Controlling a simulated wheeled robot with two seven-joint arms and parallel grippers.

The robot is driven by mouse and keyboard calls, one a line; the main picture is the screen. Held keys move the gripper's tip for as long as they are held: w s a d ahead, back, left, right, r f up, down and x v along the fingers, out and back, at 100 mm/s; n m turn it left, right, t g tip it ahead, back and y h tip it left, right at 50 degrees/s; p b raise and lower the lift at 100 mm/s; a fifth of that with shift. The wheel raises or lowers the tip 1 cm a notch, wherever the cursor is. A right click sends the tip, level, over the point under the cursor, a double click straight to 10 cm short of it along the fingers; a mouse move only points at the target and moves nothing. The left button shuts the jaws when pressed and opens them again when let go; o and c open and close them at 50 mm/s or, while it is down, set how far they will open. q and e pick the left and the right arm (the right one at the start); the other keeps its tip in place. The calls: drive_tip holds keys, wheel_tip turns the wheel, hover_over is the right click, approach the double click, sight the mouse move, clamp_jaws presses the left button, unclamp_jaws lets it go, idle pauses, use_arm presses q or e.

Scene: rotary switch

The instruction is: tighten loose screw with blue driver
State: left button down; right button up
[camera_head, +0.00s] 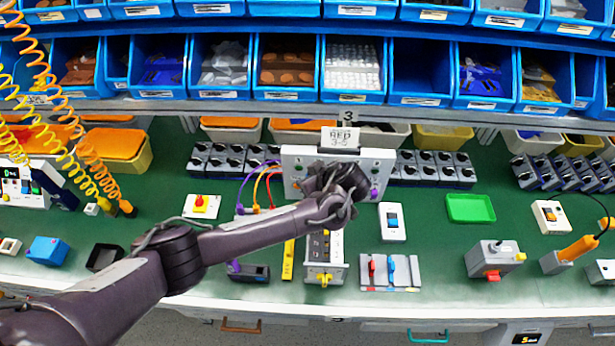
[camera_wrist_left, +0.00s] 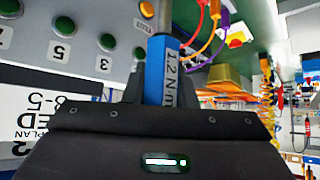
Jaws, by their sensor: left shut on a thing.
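My left gripper (camera_head: 340,190) is in front of the grey-white panel box (camera_head: 296,160) at the bench's middle. In the left wrist view the gripper (camera_wrist_left: 160,110) is shut on a blue driver (camera_wrist_left: 160,70) marked 1.2 N·m. The driver's grey shaft (camera_wrist_left: 164,15) runs up out of the picture beside the panel face (camera_wrist_left: 110,25); its tip is hidden. The panel has round green parts with numbers beside them, upside down in this view. I cannot tell which screw is loose. The driver is hidden behind my arm in the head view. My right gripper is not in view.
Purple, orange and red cables (camera_head: 262,185) hang at the panel's left. A stand (camera_head: 375,285) holding red and blue tools lies in front on the green bench. A white switch box (camera_head: 392,222) and green tray (camera_head: 470,208) are to the right. Blue bins (camera_head: 420,73) line the back.

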use_arm(q)
drive_tip(key=shift+s+d, duration=0.85)
drive_tip(key=shift+s, duration=0.25)
drive_tip(key=shift+f+b, duration=0.45)
drive_tip(key=shift+f, duration=0.35)
